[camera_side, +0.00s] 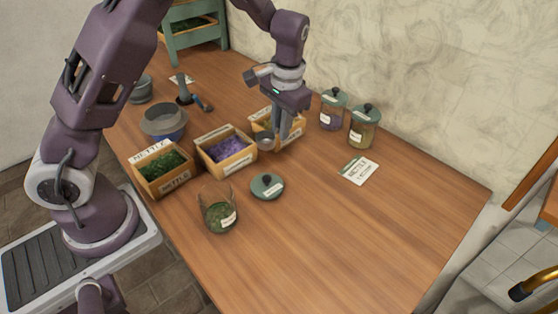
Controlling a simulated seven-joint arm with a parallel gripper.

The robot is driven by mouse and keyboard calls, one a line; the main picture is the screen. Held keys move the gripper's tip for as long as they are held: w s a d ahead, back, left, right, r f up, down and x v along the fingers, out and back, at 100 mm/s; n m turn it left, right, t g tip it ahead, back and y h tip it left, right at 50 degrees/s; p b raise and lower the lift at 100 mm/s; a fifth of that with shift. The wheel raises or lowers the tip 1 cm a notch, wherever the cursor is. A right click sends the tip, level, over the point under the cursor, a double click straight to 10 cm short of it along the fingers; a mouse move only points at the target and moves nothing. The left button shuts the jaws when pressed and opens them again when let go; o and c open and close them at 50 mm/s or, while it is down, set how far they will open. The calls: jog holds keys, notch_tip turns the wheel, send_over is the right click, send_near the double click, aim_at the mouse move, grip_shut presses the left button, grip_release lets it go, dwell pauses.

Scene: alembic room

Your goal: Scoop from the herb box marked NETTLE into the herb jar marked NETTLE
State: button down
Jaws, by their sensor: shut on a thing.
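The herb box marked NETTLE (168,186) stands at the left of the table with dark green leaves in it. An open glass jar (205,200) stands in front of the boxes, with green herb in its lower part. Its label is too small to read. My gripper (284,133) is over the rightmost herb box, away from the NETTLE box and the jar. It is shut on what looks like a small grey scoop (264,143), mostly hidden by the fingers; its contents cannot be told.
A box of purple herb (231,165) stands in the middle, and another herb box (262,125) under my gripper. Two lidded jars (331,112) (363,128) stand at the back. A NETTLE card (358,171) lies right. The front right table is clear.

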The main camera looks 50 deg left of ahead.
jog(key=s+a+m, duration=0.1)
jog(key=s+a, duration=0.7)
jog(key=s, duration=0.3)
jog(key=s+a, duration=0.9)
jog(key=s, duration=0.2)
jog(key=shift+s+f, duration=0.2)
jog(key=shift+f, duration=4.7)
jog(key=shift+w, duration=0.1)
jog(key=shift+w, duration=1.1)
